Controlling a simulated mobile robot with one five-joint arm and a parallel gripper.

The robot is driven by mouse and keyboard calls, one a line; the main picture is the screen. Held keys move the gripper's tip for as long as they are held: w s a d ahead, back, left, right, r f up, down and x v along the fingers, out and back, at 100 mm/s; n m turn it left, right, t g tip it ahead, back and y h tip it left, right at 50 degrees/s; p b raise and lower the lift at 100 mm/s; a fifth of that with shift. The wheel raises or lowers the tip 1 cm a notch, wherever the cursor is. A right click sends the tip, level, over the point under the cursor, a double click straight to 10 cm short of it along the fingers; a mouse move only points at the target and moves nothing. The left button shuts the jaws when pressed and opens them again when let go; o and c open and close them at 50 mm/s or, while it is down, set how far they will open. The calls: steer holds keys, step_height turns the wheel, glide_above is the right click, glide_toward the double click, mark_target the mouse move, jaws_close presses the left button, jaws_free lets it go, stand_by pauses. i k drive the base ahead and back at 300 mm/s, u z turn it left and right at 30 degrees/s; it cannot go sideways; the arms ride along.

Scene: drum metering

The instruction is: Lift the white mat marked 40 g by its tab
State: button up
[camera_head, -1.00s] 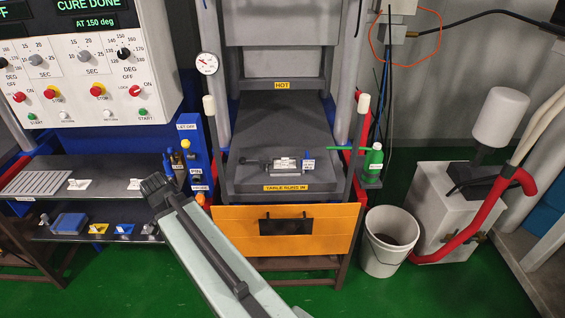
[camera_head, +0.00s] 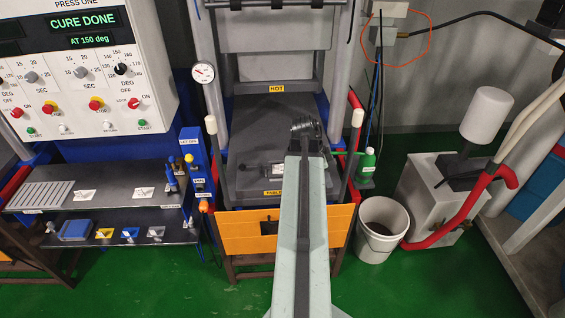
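Two small white mats lie on the upper shelf at the left, one near the middle (camera_head: 85,195) and one farther right (camera_head: 144,192). Another small pale piece (camera_head: 155,232) lies at the right end of the lower shelf. Any 40 g marking is too small to read, so I cannot tell which mat bears it. My gripper (camera_head: 306,128) is over the dark press table, well to the right of the shelves. My arm reaches up to it from the bottom of the view. Its fingers are seen from behind, and their opening does not show.
The press table (camera_head: 245,182) holds a small grey device (camera_head: 258,170), partly hidden by my arm. An orange panel (camera_head: 240,235) is below it. A blue post (camera_head: 196,160) stands between shelves and press. A white bucket (camera_head: 382,228) and green bottle (camera_head: 367,162) are at right. Green floor is clear in front.

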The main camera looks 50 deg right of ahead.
mark_target(278, 168)
steer(key=i, duration=0.85)
steer(key=u, duration=0.05)
